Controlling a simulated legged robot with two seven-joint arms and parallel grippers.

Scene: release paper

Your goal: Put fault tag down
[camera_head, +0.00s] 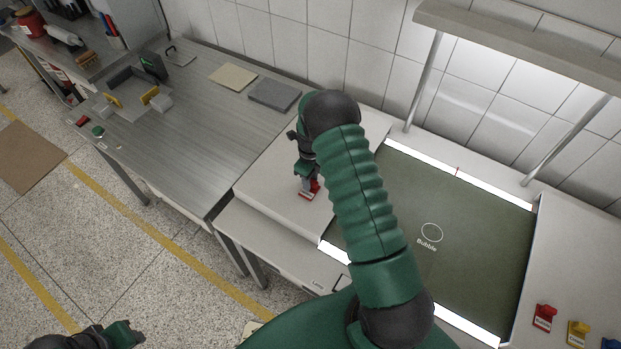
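A small red tag (310,191), whose label is too small to read, is at the white board (268,184) between the metal table and the green panel. My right gripper (309,184) points down at the tag, with its fingers close together around the tag's upper part. The tag's base looks on or just above the board; I cannot tell if it touches. My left gripper (124,335) is low at the bottom left, away from the tables, and its fingers are too unclear to judge.
A green panel (470,235) marked "Bubble" lies right of my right arm. Red (544,317), yellow (578,333) and blue (611,343) tags stand at lower right. The metal table (190,135) holds a fixture and flat pads. A shelf (520,40) overhangs the panel.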

